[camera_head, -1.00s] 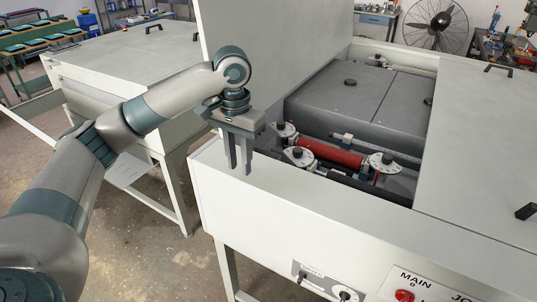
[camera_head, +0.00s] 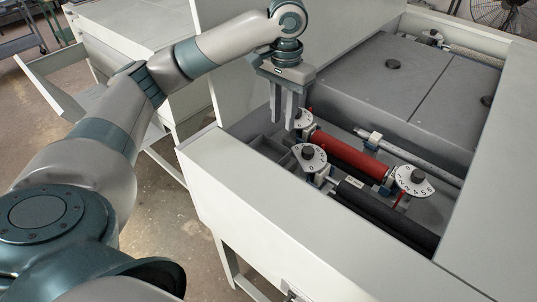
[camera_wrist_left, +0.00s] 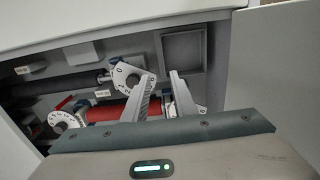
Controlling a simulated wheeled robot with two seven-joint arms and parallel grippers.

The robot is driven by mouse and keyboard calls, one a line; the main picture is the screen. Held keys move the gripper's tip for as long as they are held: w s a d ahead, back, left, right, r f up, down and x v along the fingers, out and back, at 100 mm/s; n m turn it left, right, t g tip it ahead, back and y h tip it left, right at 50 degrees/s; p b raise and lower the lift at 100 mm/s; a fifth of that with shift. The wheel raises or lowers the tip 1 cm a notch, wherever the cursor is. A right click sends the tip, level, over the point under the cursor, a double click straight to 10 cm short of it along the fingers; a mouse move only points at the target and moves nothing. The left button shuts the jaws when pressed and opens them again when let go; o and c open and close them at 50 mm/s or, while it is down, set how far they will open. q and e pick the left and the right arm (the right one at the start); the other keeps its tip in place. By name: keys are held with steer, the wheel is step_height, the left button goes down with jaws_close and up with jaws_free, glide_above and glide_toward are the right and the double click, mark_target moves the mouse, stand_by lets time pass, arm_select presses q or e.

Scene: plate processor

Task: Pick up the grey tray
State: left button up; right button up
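Two large dark grey panels (camera_head: 390,75) with black knobs lie behind the rollers. My left gripper (camera_head: 282,118) points down above the left end of the opening, near a white numbered dial. Its fingers are apart with nothing between them; they also show in the left wrist view (camera_wrist_left: 163,85). A shallow square grey recess (camera_wrist_left: 183,50) shows in the left wrist view. My right gripper is out of view.
A red roller (camera_head: 350,155) and a black roller (camera_head: 385,208) span the opening, with white numbered dials (camera_head: 311,157) at their ends. The machine's white front wall (camera_head: 260,215) and raised white lid (camera_head: 345,30) border it. A fan (camera_head: 500,12) stands at the back.

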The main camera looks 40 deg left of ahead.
arm_select(q)
steer(key=p, duration=0.3)
glide_toward(279, 158)
steer(key=s+d, duration=0.2)
steer(key=s, duration=0.1)
steer(key=s+d, duration=0.1)
steer(key=shift+s+d+f, duration=0.3)
steer(key=shift+a+f+p, duration=0.15)
steer(key=shift+f+p, duration=0.35)
steer(key=shift+p, duration=0.05)
steer(key=f, duration=0.1)
steer(key=f+p, duration=0.1)
steer(key=f, duration=0.1)
steer(key=shift+w+a, duration=0.15)
steer(key=shift+a, duration=0.1)
steer(key=shift+f, duration=0.6)
